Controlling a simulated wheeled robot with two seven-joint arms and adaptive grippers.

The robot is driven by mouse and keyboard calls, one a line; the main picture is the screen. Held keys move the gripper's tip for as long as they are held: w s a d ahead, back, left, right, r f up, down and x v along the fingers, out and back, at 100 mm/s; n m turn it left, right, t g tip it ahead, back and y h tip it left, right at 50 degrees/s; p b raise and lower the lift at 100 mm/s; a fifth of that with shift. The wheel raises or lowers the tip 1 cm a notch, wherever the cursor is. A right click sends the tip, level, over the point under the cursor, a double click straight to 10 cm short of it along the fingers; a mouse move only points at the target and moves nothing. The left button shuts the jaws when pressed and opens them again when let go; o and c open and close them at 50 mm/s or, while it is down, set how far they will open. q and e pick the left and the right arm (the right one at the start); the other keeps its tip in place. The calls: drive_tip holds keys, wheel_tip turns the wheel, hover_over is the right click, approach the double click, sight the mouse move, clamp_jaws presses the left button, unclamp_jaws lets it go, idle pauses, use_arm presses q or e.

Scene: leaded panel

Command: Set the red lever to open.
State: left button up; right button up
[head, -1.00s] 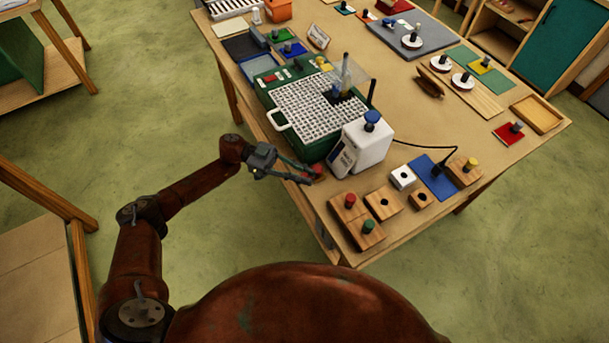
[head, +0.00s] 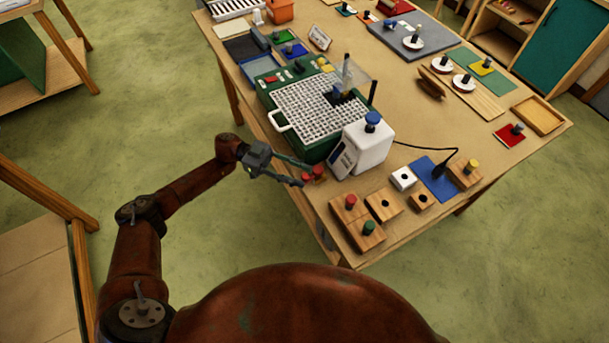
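The red lever (head: 318,171) is a small red piece at the near edge of the table, by the front corner of the green case and left of the white bottle. Its base and exact setting are hidden or too small to read. My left gripper (head: 307,174) reaches in from the left with its two fingers spread apart. Its fingertips are right at the red piece, and another small red patch shows by the lower fingertip. I cannot tell whether they touch the lever. My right gripper is out of view.
The green case (head: 282,126) with a white grid top stands behind the lever. Wooden blocks with coloured knobs (head: 349,208) sit at the near corner. Open floor lies left of the table.

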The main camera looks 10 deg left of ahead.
use_arm(q)
drive_tip(key=v, duration=1)
drive_tip(key=shift+s, duration=0.1)
